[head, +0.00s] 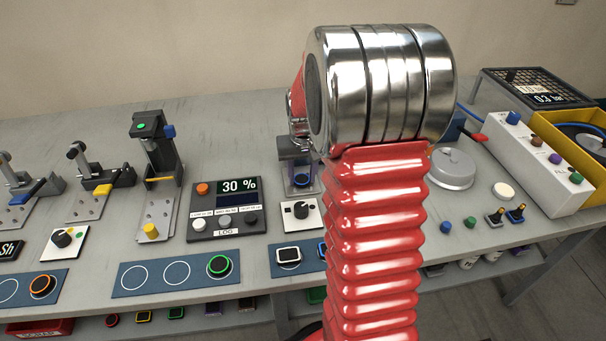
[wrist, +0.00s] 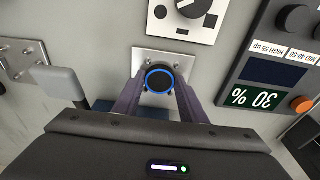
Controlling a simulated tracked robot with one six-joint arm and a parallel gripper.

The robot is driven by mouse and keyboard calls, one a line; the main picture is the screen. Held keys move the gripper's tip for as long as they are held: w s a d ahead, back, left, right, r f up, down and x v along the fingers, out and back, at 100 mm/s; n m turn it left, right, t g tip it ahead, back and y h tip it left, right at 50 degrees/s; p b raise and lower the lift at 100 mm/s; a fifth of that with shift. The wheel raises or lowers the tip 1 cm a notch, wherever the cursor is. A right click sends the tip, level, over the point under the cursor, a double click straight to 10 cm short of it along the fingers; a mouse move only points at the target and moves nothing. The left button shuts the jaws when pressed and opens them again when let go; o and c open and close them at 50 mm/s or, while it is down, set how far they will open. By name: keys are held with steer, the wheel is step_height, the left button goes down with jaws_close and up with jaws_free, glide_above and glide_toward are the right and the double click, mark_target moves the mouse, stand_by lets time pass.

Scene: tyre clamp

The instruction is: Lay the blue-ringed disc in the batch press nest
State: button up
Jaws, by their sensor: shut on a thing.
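The blue-ringed disc (wrist: 160,79) is dark with a bright blue rim. In the wrist view it sits between the fingertips of my gripper (wrist: 160,84), which is shut on it. Behind it lies a pale bolted plate (wrist: 145,57), the base of a small press. My arm hides part of the press. The nest under the disc is hidden, and I cannot tell whether the disc touches it or hangs just above.
A control box reading 30 % (head: 228,208) stands left of the press. A white knob panel (head: 300,214) is in front of it. Other clamps (head: 155,170) stand further left. A blue mat holds a green-ringed disc (head: 219,264). A round metal piece (head: 450,168) is right of my arm.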

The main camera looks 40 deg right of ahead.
mark_target(303, 185)
steer(key=o, duration=1.1)
steer(key=r, duration=0.4)
steer(key=s+r, duration=0.1)
steer(key=r, duration=0.7)
steer(key=shift+s+a, duration=0.3)
steer(key=shift+a, duration=0.1)
steer(key=s+a+r+n+t, duration=0.1)
steer(key=s+a+r, duration=0.2)
steer(key=a, duration=0.3)
steer(key=s+a+r+n+t, duration=0.1)
steer(key=s+a+r, duration=0.1)
steer(key=s+a, duration=0.35)
steer(key=shift+s+a+f+n+t+y, duration=0.2)
steer(key=shift+s+a+n+t, duration=0.25)
steer(key=shift+s+a, duration=1.35)
steer(key=shift+s+a+f+n+t+y, duration=0.15)
steer(key=shift+s+a+n, duration=0.45)
steer(key=shift+s+a, duration=1.2)
steer(key=shift+s+a+f+n+t+y, duration=0.15)
steer(key=shift+s+a+n+t, duration=0.35)
steer(key=shift+s+a, duration=1.25)
